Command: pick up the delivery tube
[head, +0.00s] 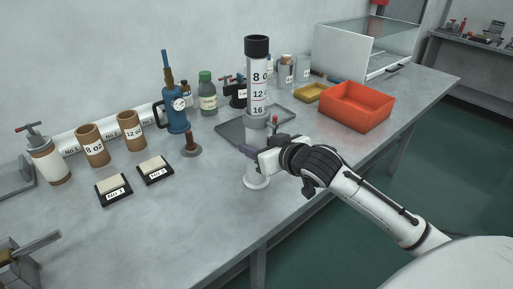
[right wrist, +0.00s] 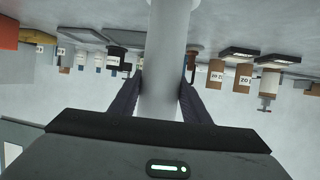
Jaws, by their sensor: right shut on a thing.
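The delivery tube (head: 257,75) is a tall white-grey cylinder with a black top, a grey collar and the marks 8, 12 and 16. It is upright near the front edge of the table, its round white foot (head: 257,183) low in the head view. I cannot tell whether the foot touches the table. My right gripper (head: 258,151) is shut on its lower part, below the collar. In the right wrist view the tube (right wrist: 165,60) runs between the two dark fingers (right wrist: 160,92). My left gripper is not in view.
A grey tray (head: 232,132) lies behind the tube. A red-orange bin (head: 357,106) and a yellow tray (head: 311,92) are to the right. A blue pump with a gauge (head: 176,115), brown cups (head: 93,145) and black blocks (head: 113,191) stand left. The front-left tabletop is mostly clear.

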